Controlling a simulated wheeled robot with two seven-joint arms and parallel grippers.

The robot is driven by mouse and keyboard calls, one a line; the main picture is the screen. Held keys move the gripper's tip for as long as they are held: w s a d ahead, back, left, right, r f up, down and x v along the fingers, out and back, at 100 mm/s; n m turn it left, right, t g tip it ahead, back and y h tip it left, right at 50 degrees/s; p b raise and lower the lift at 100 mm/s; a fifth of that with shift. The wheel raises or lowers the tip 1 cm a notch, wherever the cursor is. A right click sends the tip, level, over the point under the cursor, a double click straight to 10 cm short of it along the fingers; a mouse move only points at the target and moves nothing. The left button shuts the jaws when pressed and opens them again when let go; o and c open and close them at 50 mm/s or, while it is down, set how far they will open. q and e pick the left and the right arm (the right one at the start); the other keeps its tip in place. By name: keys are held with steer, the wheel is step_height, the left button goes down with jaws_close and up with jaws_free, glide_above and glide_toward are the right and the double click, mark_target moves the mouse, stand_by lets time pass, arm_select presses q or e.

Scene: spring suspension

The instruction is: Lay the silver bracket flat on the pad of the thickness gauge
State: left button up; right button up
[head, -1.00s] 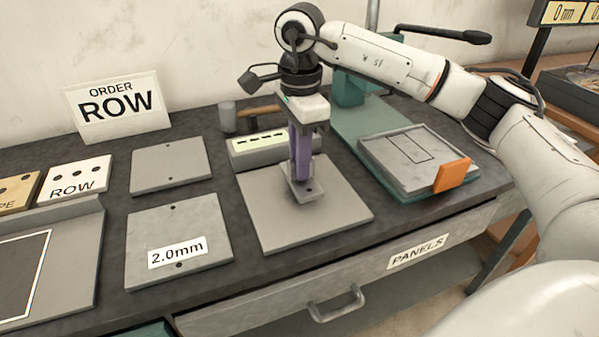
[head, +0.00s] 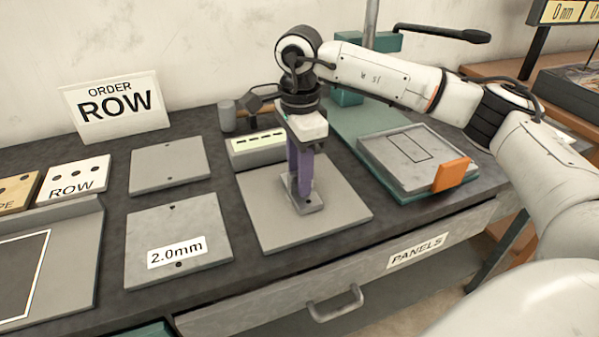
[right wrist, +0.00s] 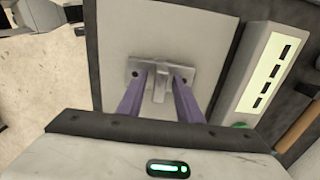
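The silver bracket (head: 315,206), a small flat plate with holes and an upright middle tab, appears to lie flat on the grey square pad (head: 345,212) of the thickness gauge. The gauge's pale box (head: 258,148) with a row of dashes stands at the pad's back edge. My right gripper (head: 300,192) points down over the bracket. In the right wrist view, its purple fingers (right wrist: 160,92) stand on either side of the bracket's tab (right wrist: 160,82), with small gaps showing. My left gripper is not in view.
A teal-based fixture (head: 412,158) with an orange block stands to the right. Grey plates, one marked 2.0mm (head: 180,240), lie to the left. A hammer (head: 228,116) lies behind the gauge. The pad around the bracket is clear.

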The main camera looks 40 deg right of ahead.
step_height(320, 180, up, 12)
steer(key=shift+r, duration=0.15)
stand_by(0.7)
